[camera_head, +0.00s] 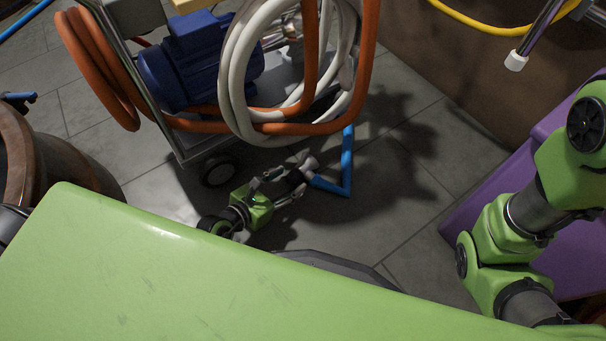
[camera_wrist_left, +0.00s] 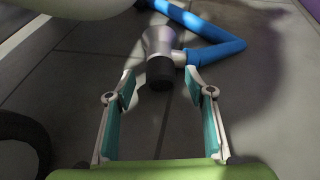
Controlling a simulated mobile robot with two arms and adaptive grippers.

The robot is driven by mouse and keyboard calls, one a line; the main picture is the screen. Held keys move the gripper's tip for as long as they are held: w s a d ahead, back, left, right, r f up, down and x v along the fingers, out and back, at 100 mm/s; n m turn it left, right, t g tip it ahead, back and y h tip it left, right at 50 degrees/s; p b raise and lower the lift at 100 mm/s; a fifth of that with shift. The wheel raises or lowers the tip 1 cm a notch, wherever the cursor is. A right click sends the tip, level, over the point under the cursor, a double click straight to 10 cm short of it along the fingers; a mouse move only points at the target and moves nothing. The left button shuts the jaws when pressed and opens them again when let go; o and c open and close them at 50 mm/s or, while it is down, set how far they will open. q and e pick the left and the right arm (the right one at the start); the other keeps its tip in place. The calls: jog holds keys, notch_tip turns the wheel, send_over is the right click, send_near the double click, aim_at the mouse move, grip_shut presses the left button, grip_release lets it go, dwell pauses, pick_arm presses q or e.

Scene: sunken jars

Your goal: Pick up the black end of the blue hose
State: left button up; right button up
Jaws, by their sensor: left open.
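The blue hose (camera_head: 346,172) lies on the grey tiled floor with a sharp bend. Its end has a silver fitting (camera_wrist_left: 160,42) and a black tip (camera_wrist_left: 160,73), which faces my left gripper. My left gripper (camera_wrist_left: 160,90) is open, one finger on each side, with the black tip centred between the fingertips and nothing clamped. In the head view the left gripper (camera_head: 285,184) is low over the floor, close to the hose end. Whether the fingers touch the tip cannot be told. My right arm shows at the right, but its gripper is out of view.
A cart with a wheel (camera_head: 217,171) stands just behind, carrying a blue motor (camera_head: 200,62) and coiled white (camera_head: 234,75) and orange hoses (camera_head: 95,75). A brown barrel (camera_head: 50,165) is left, a purple box (camera_head: 465,216) right. Bare floor lies right of the hose.

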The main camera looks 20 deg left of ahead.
pick_arm(q)
jog(key=shift+x, duration=0.8)
jog(key=c, duration=1.3)
jog(key=shift+r, duration=0.1)
grip_shut()
